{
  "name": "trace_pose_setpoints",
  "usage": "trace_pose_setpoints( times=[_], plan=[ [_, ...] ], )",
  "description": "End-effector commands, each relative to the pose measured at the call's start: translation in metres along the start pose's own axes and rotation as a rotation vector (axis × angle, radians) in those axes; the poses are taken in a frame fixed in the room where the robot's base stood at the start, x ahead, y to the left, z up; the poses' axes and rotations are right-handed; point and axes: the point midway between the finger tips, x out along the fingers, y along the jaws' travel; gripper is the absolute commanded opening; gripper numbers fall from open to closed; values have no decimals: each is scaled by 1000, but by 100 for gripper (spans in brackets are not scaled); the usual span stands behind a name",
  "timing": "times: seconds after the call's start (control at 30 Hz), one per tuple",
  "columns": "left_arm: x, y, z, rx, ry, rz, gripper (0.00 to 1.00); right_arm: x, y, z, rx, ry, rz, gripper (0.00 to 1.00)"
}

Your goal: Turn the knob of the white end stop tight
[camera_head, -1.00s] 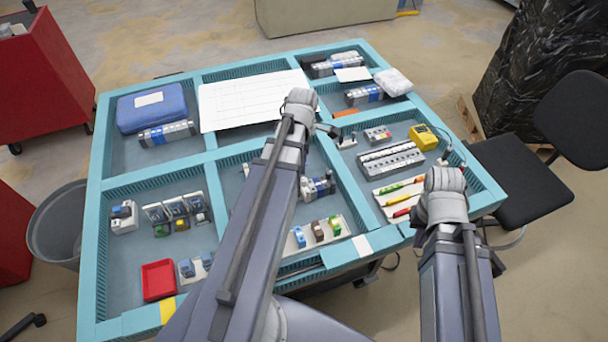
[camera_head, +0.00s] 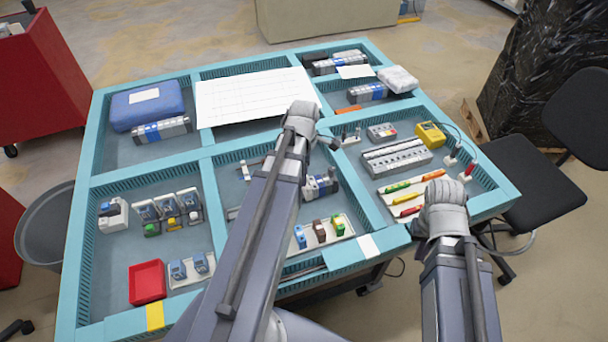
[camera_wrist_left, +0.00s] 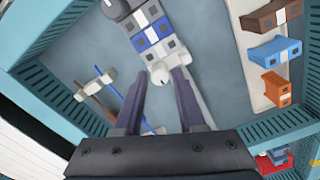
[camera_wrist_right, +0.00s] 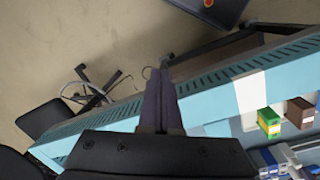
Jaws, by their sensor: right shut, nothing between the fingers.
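In the left wrist view, the white end stop (camera_wrist_left: 183,92) sits at the near end of a row of grey and blue terminal blocks (camera_wrist_left: 150,35). Its round, pale knob (camera_wrist_left: 160,77) lies in line with the gap between my left fingertips. My left gripper (camera_wrist_left: 161,73) is open; whether its fingers touch the knob I cannot tell. In the head view the blocks (camera_head: 322,186) show to the right of my left arm, which hides part of that compartment. In the right wrist view my right gripper (camera_wrist_right: 161,73) is shut and empty, over the table's front rim.
The teal divided table (camera_head: 366,246) has raised rims between compartments. Brown, blue and orange blocks stand on a white tray (camera_wrist_left: 262,85) beside the row. A thin rod piece (camera_wrist_left: 98,82) lies left of the fingers.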

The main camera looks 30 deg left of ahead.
Motion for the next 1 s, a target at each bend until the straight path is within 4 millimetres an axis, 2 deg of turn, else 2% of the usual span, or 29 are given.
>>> trace_pose_setpoints(
  times=[0.03,0.4,0.77,1.0],
  plan=[
    [0,0,0,0,0,0,39,0,0,0,0,0,0,0],
    [0,0,0,0,0,0,0,0,0,0,0,0,0,0],
    [0,0,0,4,0,0,0,0,0,0,0,0,0,0],
    [0,0,0,78,0,0,0,0,0,0,0,0,0,0]
  ],
)
